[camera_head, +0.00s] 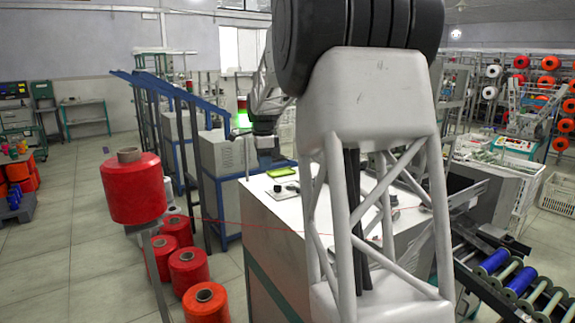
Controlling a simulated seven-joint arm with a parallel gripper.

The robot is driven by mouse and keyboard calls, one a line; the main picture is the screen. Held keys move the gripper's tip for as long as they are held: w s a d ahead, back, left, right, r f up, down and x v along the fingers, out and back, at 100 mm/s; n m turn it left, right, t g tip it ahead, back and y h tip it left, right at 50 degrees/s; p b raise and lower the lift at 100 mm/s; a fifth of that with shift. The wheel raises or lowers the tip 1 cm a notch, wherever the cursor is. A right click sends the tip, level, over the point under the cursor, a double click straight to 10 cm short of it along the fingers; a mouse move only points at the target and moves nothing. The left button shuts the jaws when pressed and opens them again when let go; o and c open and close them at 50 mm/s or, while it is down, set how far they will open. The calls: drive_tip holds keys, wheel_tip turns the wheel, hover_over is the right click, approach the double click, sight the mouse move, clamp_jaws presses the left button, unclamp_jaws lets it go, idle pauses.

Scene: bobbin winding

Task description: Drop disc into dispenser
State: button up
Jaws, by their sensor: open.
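My gripper (268,160) is small and dark, below the end of my arm. It is over the far left part of the white-topped machine cabinet (262,212), and its fingers are hard to make out; it is open, and I see nothing held. A bright green flat piece (281,171) lies on the cabinet top just in front of the gripper. A small white plate with dark round parts (284,190) lies nearer. I cannot tell which thing is the disc or the dispenser. My large arm links hide the middle of the cabinet top.
A large red spool (137,190) stands on a post at left, and several red spools (188,268) stand on the floor below it. A thin red thread (250,224) crosses to the cabinet. A roller conveyor with blue bobbins (520,281) is at right.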

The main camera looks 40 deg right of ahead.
sight(291, 185)
drive_tip(key=w+d+f+m, duration=0.2)
drive_tip(key=w+d, duration=0.1)
drive_tip(key=d, duration=0.2)
drive_tip(key=w+d+f+m, duration=0.2)
drive_tip(key=d, duration=0.4)
drive_tip(key=w+d+f+m, duration=0.2)
drive_tip(key=w+d+m, duration=0.1)
drive_tip(key=d, duration=0.3)
drive_tip(key=shift+w+f+g, duration=0.3)
drive_tip(key=shift+w+d+f, duration=0.2)
drive_tip(key=shift+d+f, duration=0.1)
drive_tip(key=shift+d, duration=0.25)
drive_tip(key=shift+f, duration=0.25)
drive_tip(key=shift+f, duration=3.45)
drive_tip(key=c, duration=0.6)
drive_tip(key=shift+r, duration=0.2)
